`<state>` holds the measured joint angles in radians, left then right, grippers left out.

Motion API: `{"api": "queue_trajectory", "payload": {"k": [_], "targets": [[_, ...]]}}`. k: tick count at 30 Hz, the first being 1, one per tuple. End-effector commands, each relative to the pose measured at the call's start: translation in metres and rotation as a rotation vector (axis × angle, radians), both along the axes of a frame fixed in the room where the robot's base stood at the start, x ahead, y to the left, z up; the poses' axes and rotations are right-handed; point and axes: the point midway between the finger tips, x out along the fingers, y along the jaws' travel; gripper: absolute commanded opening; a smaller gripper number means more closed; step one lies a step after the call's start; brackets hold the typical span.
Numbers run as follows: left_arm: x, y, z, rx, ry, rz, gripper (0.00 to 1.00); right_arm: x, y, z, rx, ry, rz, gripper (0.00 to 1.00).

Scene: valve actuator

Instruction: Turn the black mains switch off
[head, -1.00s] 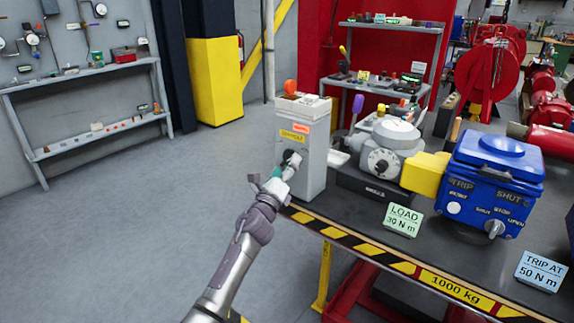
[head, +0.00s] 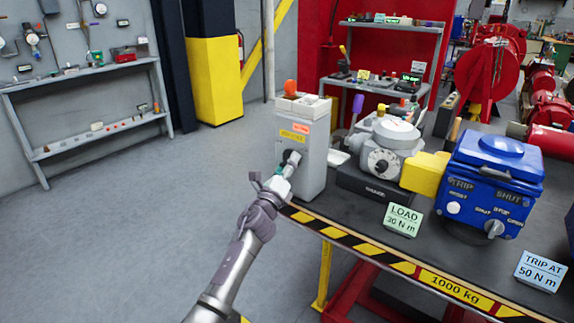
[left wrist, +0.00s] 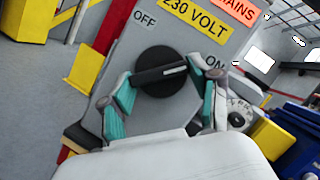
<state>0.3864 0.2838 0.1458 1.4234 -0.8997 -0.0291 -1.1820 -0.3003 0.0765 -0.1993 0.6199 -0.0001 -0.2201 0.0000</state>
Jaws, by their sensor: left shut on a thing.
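The black mains switch (left wrist: 158,72) is a round knob with a raised bar on the front of a grey box (head: 312,172). In the left wrist view the bar lies nearly level, its right end towards the ON mark (left wrist: 213,63). The OFF mark (left wrist: 145,18) is at the upper left of the knob. My left gripper (left wrist: 163,76) has one teal-padded finger at each end of the bar and is shut on it. In the head view the switch (head: 292,157) is partly hidden by my left gripper (head: 287,168). My right gripper is not in view.
The grey box stands at the left end of the dark bench (head: 345,215), with an orange knob (head: 290,87) on top. A green LOAD card (head: 403,220) is near the striped edge. Floor at left is clear.

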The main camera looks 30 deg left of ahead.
Motion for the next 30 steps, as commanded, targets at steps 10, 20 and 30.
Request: {"api": "queue_trajectory", "payload": {"k": [10,20,30], "targets": [[0.0,-0.001,0.006,-0.191,0.019,0.0,0.28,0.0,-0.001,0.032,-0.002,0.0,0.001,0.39],[0.0,-0.002,0.01,-0.5,0.043,0.002,0.28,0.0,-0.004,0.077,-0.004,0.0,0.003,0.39],[-0.001,-0.003,0.013,-0.821,0.07,0.003,0.28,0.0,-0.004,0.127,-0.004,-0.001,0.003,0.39]]}}
